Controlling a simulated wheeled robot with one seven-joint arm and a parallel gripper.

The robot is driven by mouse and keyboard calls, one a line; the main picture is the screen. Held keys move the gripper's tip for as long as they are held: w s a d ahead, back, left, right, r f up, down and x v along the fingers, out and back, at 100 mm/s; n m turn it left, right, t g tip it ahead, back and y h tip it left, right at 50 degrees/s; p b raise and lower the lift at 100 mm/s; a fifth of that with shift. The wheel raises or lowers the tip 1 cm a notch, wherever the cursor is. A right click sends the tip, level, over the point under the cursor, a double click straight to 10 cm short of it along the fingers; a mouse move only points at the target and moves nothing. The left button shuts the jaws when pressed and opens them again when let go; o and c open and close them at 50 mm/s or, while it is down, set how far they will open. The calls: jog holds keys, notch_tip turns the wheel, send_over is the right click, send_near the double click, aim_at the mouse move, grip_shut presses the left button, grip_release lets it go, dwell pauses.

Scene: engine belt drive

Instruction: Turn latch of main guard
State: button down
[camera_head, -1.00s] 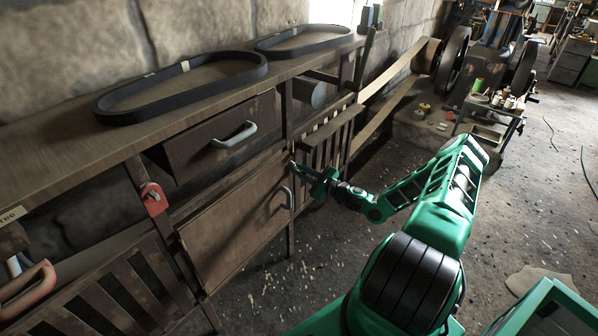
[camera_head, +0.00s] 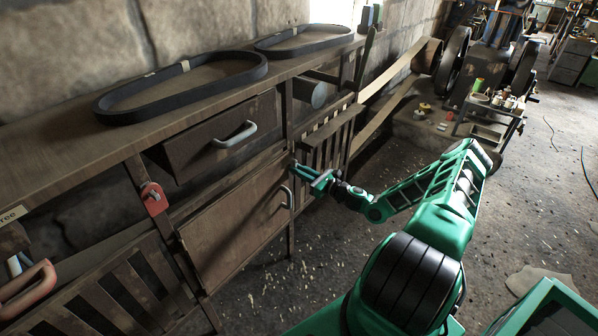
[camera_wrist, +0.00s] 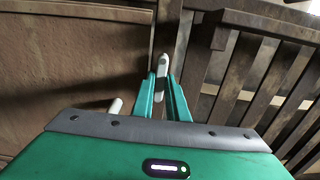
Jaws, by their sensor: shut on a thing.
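A small pale latch (camera_wrist: 163,66) stands nearly upright on the dark wooden post between a plain door and a slatted panel. My gripper (camera_wrist: 163,88) is shut on this latch, with one green finger on each side of it. In the head view my gripper (camera_head: 297,166) reaches the post at the top right corner of the plain door. There the latch is too small and too covered by the fingers to make out. I cannot tell which panel is the main guard.
The plain door (camera_head: 236,228) has a pale handle (camera_head: 287,197), also visible left of my gripper (camera_wrist: 115,107). The slatted panel (camera_head: 325,143) is to the right. A drawer (camera_head: 222,135) is above. Two belts (camera_head: 185,88) lie on the bench top. The floor (camera_head: 260,285) in front is open.

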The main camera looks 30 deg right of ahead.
jog(key=shift+d, duration=0.25)
jog(key=c, duration=1.7)
grip_release()
jog(key=shift+c, duration=0.2)
jog(key=shift+a, duration=0.1)
jog(key=v, duration=1)
jog(key=shift+s, duration=0.35)
